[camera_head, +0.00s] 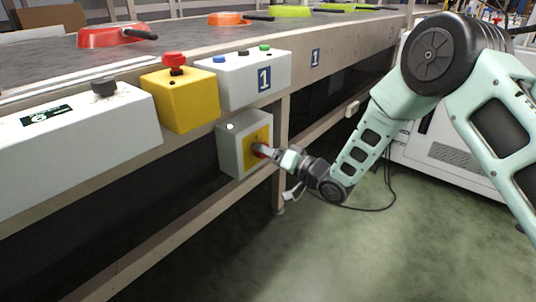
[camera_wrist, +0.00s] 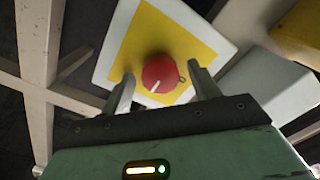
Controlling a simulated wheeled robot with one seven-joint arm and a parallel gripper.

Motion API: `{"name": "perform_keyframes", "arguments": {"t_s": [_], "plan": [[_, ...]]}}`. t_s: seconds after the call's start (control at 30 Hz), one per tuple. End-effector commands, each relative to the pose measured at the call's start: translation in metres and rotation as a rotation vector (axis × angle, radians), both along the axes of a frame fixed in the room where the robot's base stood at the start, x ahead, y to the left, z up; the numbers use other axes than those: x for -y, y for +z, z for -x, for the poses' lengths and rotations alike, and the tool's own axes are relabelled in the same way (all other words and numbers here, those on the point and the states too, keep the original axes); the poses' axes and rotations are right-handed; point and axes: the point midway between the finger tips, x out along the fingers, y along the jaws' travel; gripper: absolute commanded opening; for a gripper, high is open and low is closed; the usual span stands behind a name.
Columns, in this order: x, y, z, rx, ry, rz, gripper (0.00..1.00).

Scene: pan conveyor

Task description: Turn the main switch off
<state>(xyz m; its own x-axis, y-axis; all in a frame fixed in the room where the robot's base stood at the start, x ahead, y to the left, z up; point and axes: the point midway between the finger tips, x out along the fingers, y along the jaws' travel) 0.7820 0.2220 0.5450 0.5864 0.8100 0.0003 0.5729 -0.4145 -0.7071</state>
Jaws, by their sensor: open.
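The main switch is a red rotary knob (camera_wrist: 160,74) with a white mark, on a yellow plate (camera_wrist: 188,40) on the front of a grey-white box (camera_head: 231,153) below the conveyor. In the wrist view the white mark runs slantwise, toward the lower left. My gripper (camera_wrist: 162,88) is open, with one finger on each side of the knob; I cannot tell whether either finger touches it. In the head view my gripper (camera_head: 265,152) is at the box's yellow face and hides most of the knob.
Above the switch box are a yellow box (camera_head: 181,104) with a red push button (camera_head: 174,60) and a white button box (camera_head: 243,82). A white control box (camera_head: 70,135) with a black knob is at left. Colored pans, including a red one (camera_head: 104,37), lie on the conveyor.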

Motion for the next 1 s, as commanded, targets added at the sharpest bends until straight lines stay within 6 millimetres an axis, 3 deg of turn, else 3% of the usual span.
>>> {"name": "perform_keyframes", "arguments": {"t_s": [0.1,0.27,0.3,0.67,1.0], "plan": [[0.0002,0.0000,0.0000,0.000,0.000,0.000,0.61],[0.0004,-0.0001,0.0001,0.000,0.000,0.000,0.19],[0.0004,-0.0001,0.0001,0.000,0.000,0.000,0.17],[0.0006,0.0001,0.0002,0.036,-0.001,0.029,0.17],[0.0007,0.0004,0.0003,0.220,0.000,0.173,0.17]]}}
